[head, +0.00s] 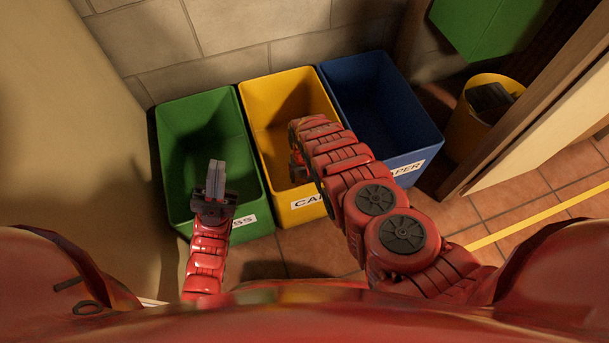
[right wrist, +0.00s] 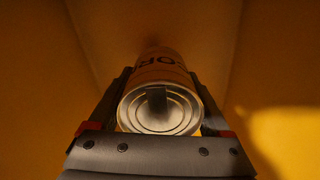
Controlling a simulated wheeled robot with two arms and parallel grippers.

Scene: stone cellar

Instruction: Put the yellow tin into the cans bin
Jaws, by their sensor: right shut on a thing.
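The yellow cans bin (head: 308,207) stands in the middle of three bins in the head view, its label partly covered by my right arm. My right gripper (right wrist: 160,85) is shut on the yellow tin (right wrist: 160,118). The right wrist view shows the tin's round metal end towards the camera and dark lettering on its side, with a finger on each side. Yellow bin walls surround it there. In the head view the right arm reaches over the cans bin and hides the tin. My left gripper (head: 216,180) is shut and empty, over the green bin.
The green bin (head: 196,103) stands left of the cans bin and the blue bin (head: 407,162) right of it, close together against the stone wall. A round yellow bucket (head: 466,127) with dark contents stands further right, behind a wooden panel edge (head: 535,105).

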